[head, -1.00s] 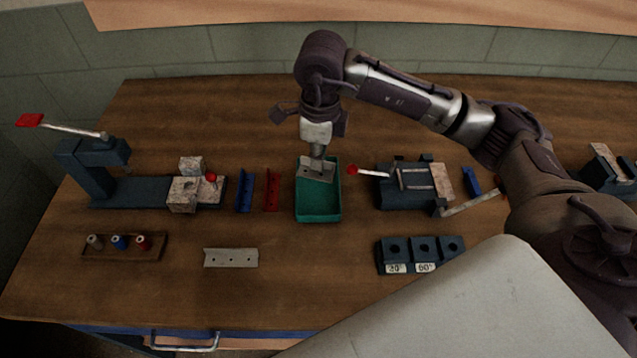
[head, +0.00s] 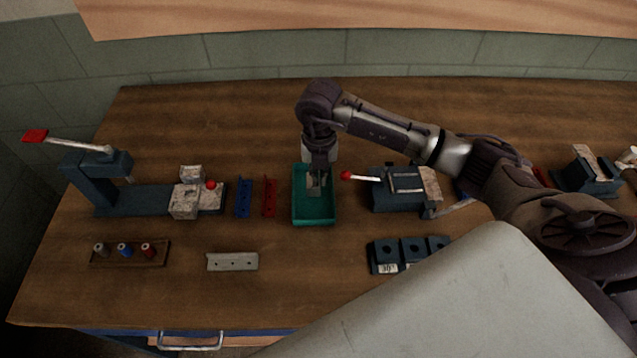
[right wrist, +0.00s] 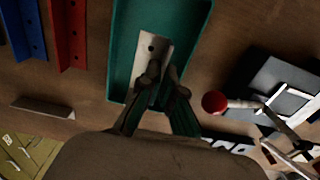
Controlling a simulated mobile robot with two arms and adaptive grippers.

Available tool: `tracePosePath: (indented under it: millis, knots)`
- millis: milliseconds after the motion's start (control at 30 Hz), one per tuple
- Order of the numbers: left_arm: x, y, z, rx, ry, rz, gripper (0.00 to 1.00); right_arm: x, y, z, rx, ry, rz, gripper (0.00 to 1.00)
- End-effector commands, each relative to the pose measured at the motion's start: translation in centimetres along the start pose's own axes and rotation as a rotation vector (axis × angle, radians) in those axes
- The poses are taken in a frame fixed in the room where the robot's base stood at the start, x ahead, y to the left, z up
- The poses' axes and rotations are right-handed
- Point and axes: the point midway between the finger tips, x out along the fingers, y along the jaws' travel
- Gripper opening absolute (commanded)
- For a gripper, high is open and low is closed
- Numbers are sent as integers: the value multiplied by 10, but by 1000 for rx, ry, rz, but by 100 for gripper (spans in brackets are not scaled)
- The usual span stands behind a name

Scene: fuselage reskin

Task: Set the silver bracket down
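A silver bracket (head: 313,182) with holes is inside the green tray (head: 315,222), at its far half. My right gripper (head: 318,180) points down into the tray with its fingers at the bracket. In the right wrist view the bracket (right wrist: 151,48) extends beyond the two fingertips (right wrist: 163,76), which close around its upright edge. I cannot tell whether the bracket fully rests on the tray floor. A second silver bracket (head: 232,261) with several holes lies on the front of the bench. My left gripper is out of view.
A blue bracket (head: 243,198) and a red bracket (head: 269,197) lie left of the tray. A red-knobbed clamp fixture (head: 395,201) stands close on the right. A lever press (head: 95,185) stands at the left. Angle blocks (head: 385,255) sit front right. Bench behind the tray is clear.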

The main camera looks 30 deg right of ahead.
Motion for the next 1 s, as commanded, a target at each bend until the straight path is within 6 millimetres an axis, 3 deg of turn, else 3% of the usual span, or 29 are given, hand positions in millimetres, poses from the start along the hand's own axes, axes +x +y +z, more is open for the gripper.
tracePosePath:
  millis: [333,700,867,1000]
  knots:
    - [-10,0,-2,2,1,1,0,38,0,-1,-3,1,-1,0]
    - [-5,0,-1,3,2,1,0,45,0,0,-3,0,-1,0]
    - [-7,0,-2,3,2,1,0,43,0,0,-3,0,-1,30]
    - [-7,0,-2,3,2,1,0,42,0,0,-3,0,-1,31]
